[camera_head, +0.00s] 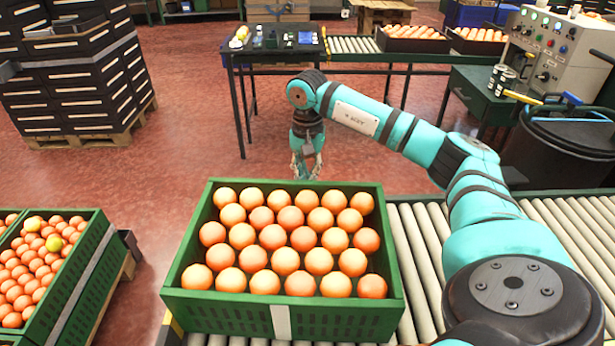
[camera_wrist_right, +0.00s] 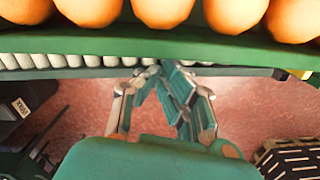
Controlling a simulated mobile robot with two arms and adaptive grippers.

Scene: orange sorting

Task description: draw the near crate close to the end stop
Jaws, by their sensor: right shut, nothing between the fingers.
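The near crate (camera_head: 225,311) is green, filled with oranges, and sits on the roller conveyor at the left end of its rollers. Its wall also shows across the top of the right wrist view (camera_wrist_right: 160,47). My right gripper (camera_head: 306,170) hangs beyond the crate's far wall, apart from it, over the floor. In the right wrist view its fingers (camera_wrist_right: 155,78) are shut and empty, below the crate wall. A yellow and dark piece (camera_head: 171,327) shows at the crate's lower left; I cannot tell whether it is the end stop. My left gripper is out of view.
Conveyor rollers (camera_head: 565,222) run clear to the right, partly under my right arm. Another orange crate (camera_head: 88,268) stands lower left on a pallet. Stacked black crates (camera_head: 75,75) stand upper left. A table (camera_head: 270,57), a control box (camera_head: 560,50) and a dark bin (camera_head: 560,140) lie beyond.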

